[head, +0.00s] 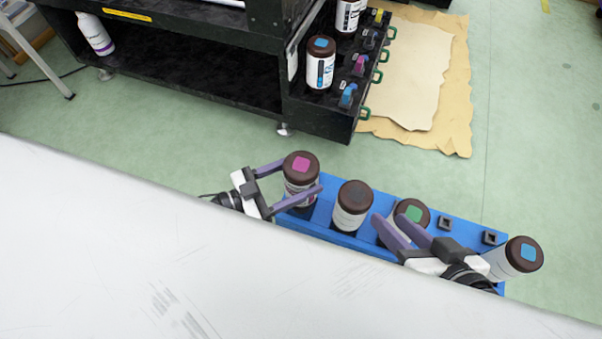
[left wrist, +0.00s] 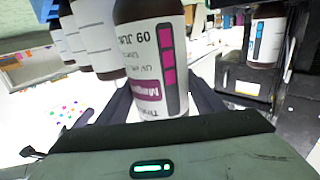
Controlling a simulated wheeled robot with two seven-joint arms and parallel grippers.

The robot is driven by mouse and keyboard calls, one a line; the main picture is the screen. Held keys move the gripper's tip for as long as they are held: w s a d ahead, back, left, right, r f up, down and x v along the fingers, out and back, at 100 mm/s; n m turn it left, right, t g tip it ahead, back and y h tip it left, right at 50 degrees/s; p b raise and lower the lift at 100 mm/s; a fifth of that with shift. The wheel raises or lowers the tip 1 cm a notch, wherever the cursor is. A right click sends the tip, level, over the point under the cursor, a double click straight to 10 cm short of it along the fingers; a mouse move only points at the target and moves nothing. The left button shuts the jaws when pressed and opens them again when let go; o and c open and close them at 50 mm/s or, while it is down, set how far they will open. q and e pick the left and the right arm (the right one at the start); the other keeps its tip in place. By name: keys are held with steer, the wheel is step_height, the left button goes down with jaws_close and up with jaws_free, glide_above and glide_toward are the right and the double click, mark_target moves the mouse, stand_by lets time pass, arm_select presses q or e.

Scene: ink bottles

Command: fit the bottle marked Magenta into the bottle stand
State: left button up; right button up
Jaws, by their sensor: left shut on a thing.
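The Magenta bottle (head: 301,183), brown with a white label and a magenta square on its cap, is upright at the left end of the blue bottle stand (head: 345,238). My left gripper (head: 296,183) is shut on it, one finger on each side.
A brown-capped bottle (head: 351,207) and a blue-capped bottle (head: 524,255) also stand along the blue stand. Empty square sockets (head: 445,223) show at its right part. A black cart (head: 200,60) carries more bottles at the back. A white surface (head: 110,250) fills the front left.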

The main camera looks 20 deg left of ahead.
arm_select(q)
steer(key=shift+f, duration=0.15)
arm_select(e)
steer(key=shift+f, duration=0.15)
arm_select(q)
steer(key=shift+f+b, duration=0.3)
steer(key=shift+b, duration=0.1)
steer(key=shift+f+b, duration=0.35)
steer(key=shift+f, duration=0.15)
arm_select(e)
steer(key=shift+f, duration=0.15)
